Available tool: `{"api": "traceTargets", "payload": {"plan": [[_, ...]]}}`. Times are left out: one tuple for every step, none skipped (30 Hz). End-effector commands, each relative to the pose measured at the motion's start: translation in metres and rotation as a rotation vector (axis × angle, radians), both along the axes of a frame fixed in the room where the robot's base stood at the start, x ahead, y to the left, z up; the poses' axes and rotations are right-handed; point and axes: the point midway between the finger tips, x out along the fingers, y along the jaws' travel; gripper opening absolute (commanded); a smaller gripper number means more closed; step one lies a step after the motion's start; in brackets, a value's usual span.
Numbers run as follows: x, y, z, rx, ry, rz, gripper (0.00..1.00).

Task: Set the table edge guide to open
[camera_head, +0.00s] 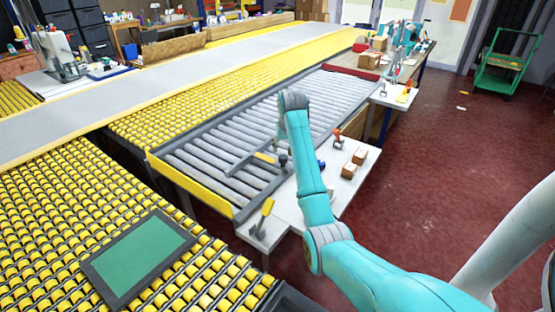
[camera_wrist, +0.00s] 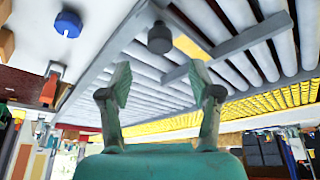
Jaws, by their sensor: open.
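What looks like the table edge guide, a grey bar (camera_head: 238,163) with a yellow piece beside it, lies across the grey rollers near the table's front edge. A dark round knob (camera_head: 283,160) stands at its right end. In the wrist view the grey bar (camera_wrist: 232,45) runs over the rollers and the dark knob (camera_wrist: 160,38) sits at the table edge. My gripper (camera_wrist: 160,78) is open and empty, its two green fingers apart. The knob shows beyond the fingertips, between them in the picture, not touched. In the head view my arm hides the gripper.
A yellow lever (camera_head: 262,216) stands on a white plate at the table's near corner. A white side table (camera_head: 340,188) holds small boxes (camera_head: 354,164), a red-orange clamp-like item (camera_head: 338,138) and a blue round piece (camera_wrist: 68,24). Yellow roller tables (camera_head: 60,215) lie left.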

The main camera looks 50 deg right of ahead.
Motion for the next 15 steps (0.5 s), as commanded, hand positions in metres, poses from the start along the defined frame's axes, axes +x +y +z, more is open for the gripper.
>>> {"api": "traceTargets", "payload": {"plan": [[0.002,-0.001,-0.008,0.003,0.003,0.000,0.63],[0.003,-0.003,-0.013,0.002,0.003,0.001,0.63],[0.005,-0.004,-0.019,0.002,0.004,0.001,0.63],[0.007,-0.006,-0.024,0.001,0.003,0.001,0.63],[0.008,-0.007,-0.029,0.001,0.003,0.001,0.63],[0.011,-0.009,-0.036,0.001,0.003,0.001,0.63],[0.012,-0.010,-0.041,0.001,0.003,0.001,0.63],[0.014,-0.012,-0.046,0.001,0.003,0.001,0.63],[0.016,-0.013,-0.052,0.001,0.003,0.001,0.63],[0.017,-0.015,-0.057,0.000,0.002,0.001,0.63],[0.018,-0.016,-0.061,0.000,0.002,0.001,0.63],[0.020,-0.017,-0.066,0.000,0.002,0.001,0.63],[0.021,-0.018,-0.069,-0.001,0.002,0.001,0.63],[0.022,-0.019,-0.072,-0.001,0.002,0.001,0.63],[0.024,-0.020,-0.076,-0.001,0.002,0.001,0.63]]}}
